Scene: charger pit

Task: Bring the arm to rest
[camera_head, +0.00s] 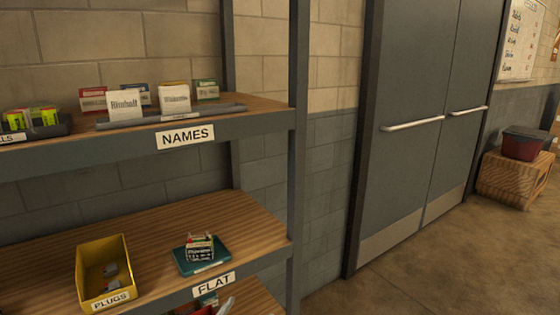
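Neither of my arms shows in the head view, and no gripper is in sight. A shelf unit (268,120) fills the left side. Its upper shelf, labelled NAMES, bears a dark tray (215,113) with several name cards (125,104) standing in or behind it. The shelf below bears a yellow bin (88,262) labelled PLUGS, with a few small grey pieces inside. To its right a teal tray (185,265) sits above the FLAT label, with a small stack of items (199,247) on it.
A dark tray (50,130) with yellow-green items stands at the upper shelf's left. Lower down, a shelf partly shows at the bottom edge. Grey double doors (415,170) are shut. A red bin (524,146) sits on a wooden crate (512,180) at right. The floor (455,270) is clear.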

